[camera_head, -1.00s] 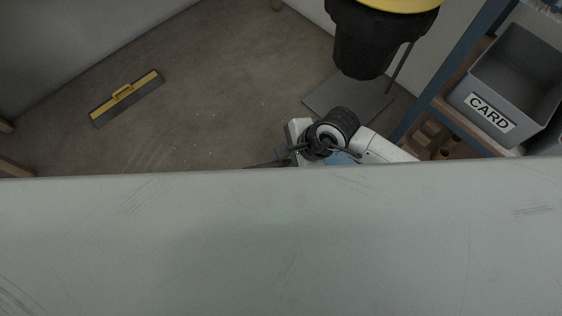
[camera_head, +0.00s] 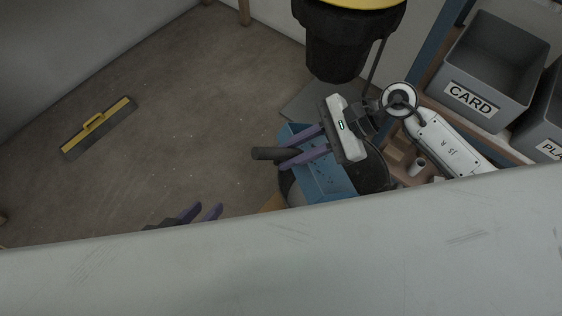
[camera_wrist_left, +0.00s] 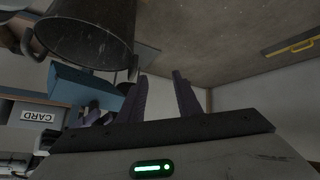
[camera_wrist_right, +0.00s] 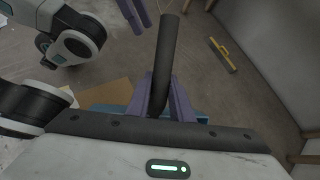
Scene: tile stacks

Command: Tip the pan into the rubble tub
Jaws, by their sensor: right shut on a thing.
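The blue pan (camera_head: 322,172) is in the head view, with dark specks on its inside. My right gripper (camera_head: 285,157) is shut on the pan's dark handle (camera_head: 268,153); the handle also shows in the right wrist view (camera_wrist_right: 167,50). A dark round tub (camera_head: 375,172) shows around and beneath the pan, partly hidden by it. In the left wrist view the tub (camera_wrist_left: 95,30) and the pan (camera_wrist_left: 85,84) appear close together; I cannot tell if they touch. My left gripper (camera_head: 205,213) is open and empty, left of the pan.
A pale surface (camera_head: 280,265) fills the foreground and hides what is below. A black bin with a yellow top (camera_head: 337,45) stands behind. Grey bins, one marked CARD (camera_head: 490,70), sit on a shelf at right. A yellow-handled tool (camera_head: 97,127) lies on open floor.

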